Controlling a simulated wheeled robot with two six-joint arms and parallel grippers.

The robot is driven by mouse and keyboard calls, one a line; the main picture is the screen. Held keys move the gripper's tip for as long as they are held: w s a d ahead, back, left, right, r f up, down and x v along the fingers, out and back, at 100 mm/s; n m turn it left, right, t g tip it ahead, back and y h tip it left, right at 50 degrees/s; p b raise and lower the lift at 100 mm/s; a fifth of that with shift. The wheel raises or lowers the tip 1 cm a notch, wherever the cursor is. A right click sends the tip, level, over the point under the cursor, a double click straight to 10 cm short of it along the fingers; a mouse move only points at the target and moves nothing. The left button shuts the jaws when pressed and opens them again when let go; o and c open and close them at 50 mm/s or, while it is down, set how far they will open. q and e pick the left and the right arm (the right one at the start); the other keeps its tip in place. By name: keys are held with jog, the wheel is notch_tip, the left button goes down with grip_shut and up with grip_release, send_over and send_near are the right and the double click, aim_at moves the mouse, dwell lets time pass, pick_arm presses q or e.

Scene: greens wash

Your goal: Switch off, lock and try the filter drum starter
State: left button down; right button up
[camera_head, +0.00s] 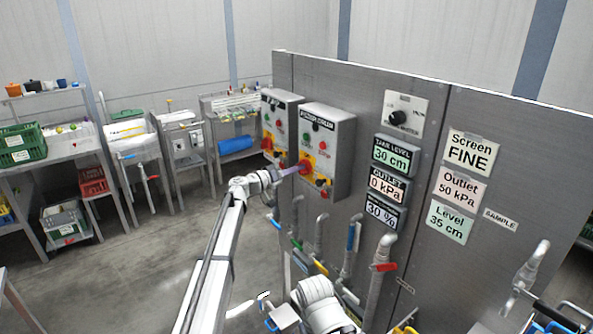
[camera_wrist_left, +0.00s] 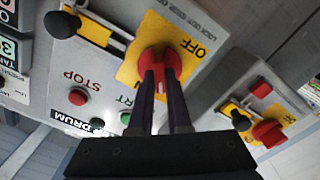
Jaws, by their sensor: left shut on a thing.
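The filter drum starter (camera_head: 341,146) is a grey box on the steel panel, with a red lamp and green and red buttons. Its red rotary handle (camera_wrist_left: 166,62) sits on a yellow plate (camera_wrist_left: 143,57) marked OFF. My left gripper (camera_head: 299,168) is shut on this handle; its dark fingers also show in the left wrist view (camera_wrist_left: 163,85). They cover part of the handle, so I cannot tell its exact setting. A black knob (camera_wrist_left: 62,25) is beside the plate. The red STOP button (camera_wrist_left: 78,97) and green START button (camera_wrist_left: 125,118) are clear. My right gripper (camera_head: 268,311) is low in the head view, its jaws unclear.
A similar starter box (camera_head: 280,124) stands close on the left, with its own red handle (camera_wrist_left: 268,132). Gauges and a selector (camera_head: 398,117) are to the right. Pipes with coloured valve handles (camera_head: 352,237) stick out below. The floor at left is open.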

pick_arm(q)
jog(key=n, duration=1)
jog(key=shift+a+f, duration=0.1)
jog(key=shift+f, duration=0.05)
jog(key=shift+n, duration=0.4)
jog(key=c, duration=0.9)
grip_release()
jog(key=shift+o, duration=0.2)
jog(key=v, duration=0.7)
jog(key=shift+s+a, duration=0.2)
jog(key=shift+a, duration=0.1)
